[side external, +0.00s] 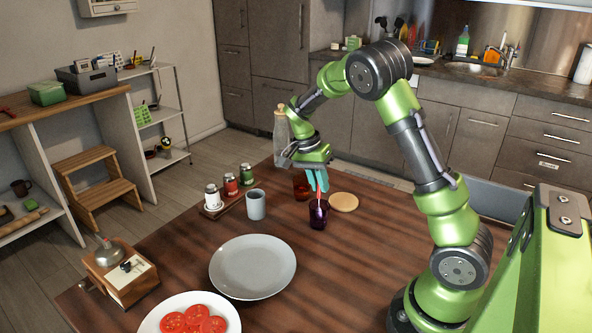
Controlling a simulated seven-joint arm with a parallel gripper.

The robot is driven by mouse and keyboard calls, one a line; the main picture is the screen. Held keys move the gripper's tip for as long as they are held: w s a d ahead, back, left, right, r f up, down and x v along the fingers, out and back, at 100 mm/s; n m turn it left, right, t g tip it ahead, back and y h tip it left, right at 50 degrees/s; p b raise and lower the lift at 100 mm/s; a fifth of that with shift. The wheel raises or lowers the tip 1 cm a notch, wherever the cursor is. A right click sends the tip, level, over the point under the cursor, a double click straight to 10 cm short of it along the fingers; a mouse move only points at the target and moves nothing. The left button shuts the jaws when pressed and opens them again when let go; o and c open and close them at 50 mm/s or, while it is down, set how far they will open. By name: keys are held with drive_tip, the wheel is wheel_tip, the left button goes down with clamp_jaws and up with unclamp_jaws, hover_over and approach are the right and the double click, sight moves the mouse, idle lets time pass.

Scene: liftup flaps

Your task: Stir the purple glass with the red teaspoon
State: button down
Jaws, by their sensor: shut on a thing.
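The purple glass (318,216) stands upright on the table, right of the middle of the side external view. My gripper (318,186) points down just above the glass, with its teal fingers shut on the red teaspoon (319,191). A short red length of the teaspoon shows between the fingers and the glass rim. Its lower end is hidden by the glass, and I cannot tell how deep it reaches.
A dark red glass (301,188) stands close behind the purple one. A round wooden coaster (344,202) lies to the right, and a grey cup (256,204) stands to the left. A bottle (281,138) stands behind. A grey plate (252,267) and a tomato plate (192,319) lie in front.

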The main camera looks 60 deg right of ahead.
wheel_tip(320, 180, up, 6)
drive_tip(key=w+d, duration=0.1)
drive_tip(key=d, duration=0.1)
drive_tip(key=shift+w+d+r, duration=0.15)
drive_tip(key=shift+w, duration=0.1)
idle(1.0)
drive_tip(key=shift+r, duration=2.5)
